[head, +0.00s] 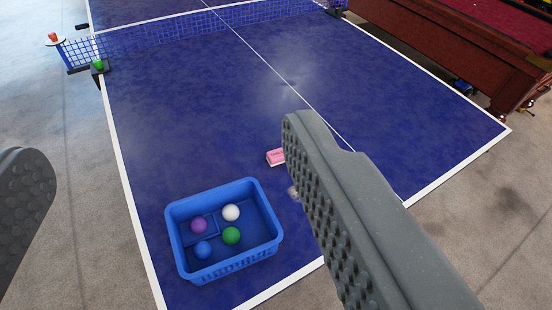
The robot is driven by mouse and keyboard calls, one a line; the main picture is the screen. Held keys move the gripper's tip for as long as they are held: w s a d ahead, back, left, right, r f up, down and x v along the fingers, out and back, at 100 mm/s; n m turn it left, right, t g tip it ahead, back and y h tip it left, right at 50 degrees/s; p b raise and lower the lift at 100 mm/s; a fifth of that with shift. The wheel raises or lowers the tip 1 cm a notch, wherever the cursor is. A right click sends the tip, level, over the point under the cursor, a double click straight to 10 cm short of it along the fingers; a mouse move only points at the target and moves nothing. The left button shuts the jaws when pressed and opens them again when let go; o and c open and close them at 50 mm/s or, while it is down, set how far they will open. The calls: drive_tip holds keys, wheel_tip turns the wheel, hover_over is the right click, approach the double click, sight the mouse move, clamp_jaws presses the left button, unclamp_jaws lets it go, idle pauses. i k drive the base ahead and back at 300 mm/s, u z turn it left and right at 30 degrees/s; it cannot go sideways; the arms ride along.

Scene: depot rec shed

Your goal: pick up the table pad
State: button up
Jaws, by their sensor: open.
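A small pink and white block (275,157), which may be the table pad, lies on the blue ping-pong table (200,120). Its right end is hidden behind the right finger of my gripper (160,145). My gripper is open, with its two grey studded fingers wide apart. Nothing shows held between them. The block appears just left of the right finger's tip; I cannot tell the height of the finger above it.
A blue basket (272,213) with purple, white, blue and green balls stands at the table's near end. A small whitish thing (293,193) is partly hidden by the right finger. A net (190,32) crosses the table farther back. A red-topped wooden table (440,45) stands right.

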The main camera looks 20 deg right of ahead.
sight(275, 158)
drive_tip(key=z, duration=0.5)
drive_tip(key=k, duration=1.3)
drive_tip(key=z, duration=0.6)
drive_tip(key=i, duration=1.1)
drive_tip(key=u, duration=0.4)
drive_tip(key=i, duration=1.3)
drive_tip(key=u, duration=1.05)
drive_tip(key=i, duration=0.35)
drive_tip(key=u, duration=0.1)
drive_tip(key=k, duration=0.9)
drive_tip(key=u, duration=0.05)
